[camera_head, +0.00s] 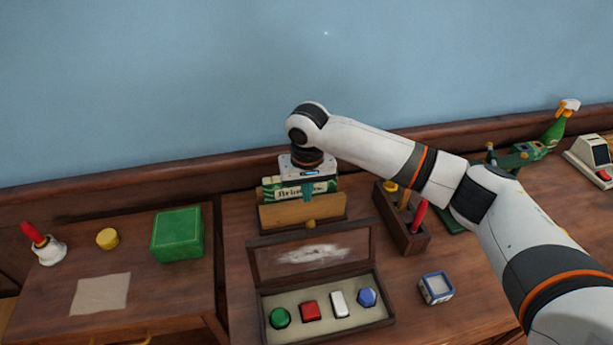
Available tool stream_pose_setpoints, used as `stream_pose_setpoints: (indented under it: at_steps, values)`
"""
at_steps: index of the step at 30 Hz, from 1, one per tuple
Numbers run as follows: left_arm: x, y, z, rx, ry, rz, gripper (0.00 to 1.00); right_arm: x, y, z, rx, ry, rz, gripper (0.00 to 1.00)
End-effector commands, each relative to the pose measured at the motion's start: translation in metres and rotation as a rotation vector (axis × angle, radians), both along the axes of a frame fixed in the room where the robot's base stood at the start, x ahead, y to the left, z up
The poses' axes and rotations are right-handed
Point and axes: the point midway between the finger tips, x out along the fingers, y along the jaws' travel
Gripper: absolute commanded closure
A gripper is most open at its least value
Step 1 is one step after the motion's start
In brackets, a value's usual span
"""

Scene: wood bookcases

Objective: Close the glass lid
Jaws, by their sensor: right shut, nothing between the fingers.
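The glass lid (312,253) stands raised along the back edge of a dark wooden display box (384,322). It has a dark frame, a whitish smear on the pane and a small brass knob (310,223) at its top edge. In the box lie a green piece, a red piece, a white piece and a blue piece. My right gripper (309,190) points down behind the lid, above a wooden holder with books. It is shut and empty, apart from the lid; its fingertips are small and partly hard to make out. My left gripper is not in view.
The book holder (302,213) stands behind the lid. A wooden pen box (405,236) and a blue-white cube (436,288) stand to the right. The tabletop before the cube is clear.

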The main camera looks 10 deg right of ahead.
Motion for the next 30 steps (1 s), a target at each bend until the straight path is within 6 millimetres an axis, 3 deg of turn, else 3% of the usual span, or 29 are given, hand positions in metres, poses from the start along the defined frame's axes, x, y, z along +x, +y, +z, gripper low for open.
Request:
stream_pose_setpoints:
  at_steps: [5, 9, 12, 21, 30]
  values:
    - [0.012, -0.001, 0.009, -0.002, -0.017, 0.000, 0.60, 0.003, -0.001, -0.037, -0.002, 0.003, 0.000, 1.00]
    - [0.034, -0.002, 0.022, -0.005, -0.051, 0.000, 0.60, -0.016, 0.000, -0.030, 0.001, -0.002, 0.004, 1.00]
    - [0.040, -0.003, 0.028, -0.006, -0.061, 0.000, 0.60, -0.027, 0.001, -0.028, 0.000, -0.002, 0.004, 1.00]
    - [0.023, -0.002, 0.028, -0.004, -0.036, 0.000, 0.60, -0.036, 0.001, -0.028, 0.000, -0.001, 0.002, 1.00]
    - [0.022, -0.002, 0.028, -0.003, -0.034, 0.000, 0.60, -0.034, 0.001, -0.028, 0.001, -0.007, 0.002, 1.00]
